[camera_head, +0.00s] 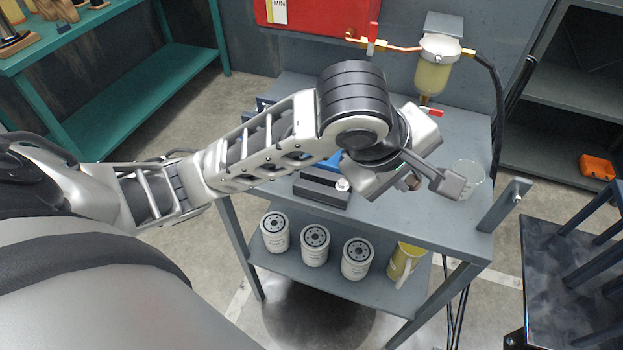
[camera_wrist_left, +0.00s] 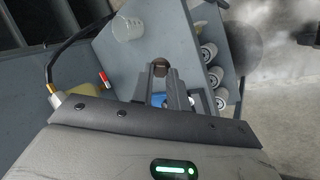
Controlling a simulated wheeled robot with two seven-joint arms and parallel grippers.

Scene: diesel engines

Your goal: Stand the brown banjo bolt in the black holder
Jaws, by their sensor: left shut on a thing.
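My left gripper (camera_head: 412,184) is over the right part of the grey cart top, its fingers pointing away from the arm. It is shut on the brown banjo bolt (camera_head: 412,182), of which only a small part shows in the head view. In the left wrist view the bolt's round brown end (camera_wrist_left: 160,67) shows between the fingertips. The black holder (camera_head: 322,191) sits on the cart top left of the gripper, partly covered by my arm, with a small silvery piece at its right end.
The cart (camera_head: 440,226) carries a fuel filter bowl (camera_head: 432,75) with red-handled valves at the back and a clear cup (camera_head: 468,177) at right. Several white filters (camera_head: 314,245) and a yellow jug (camera_head: 404,260) stand on its lower shelf. A post (camera_head: 505,204) rises at its front right.

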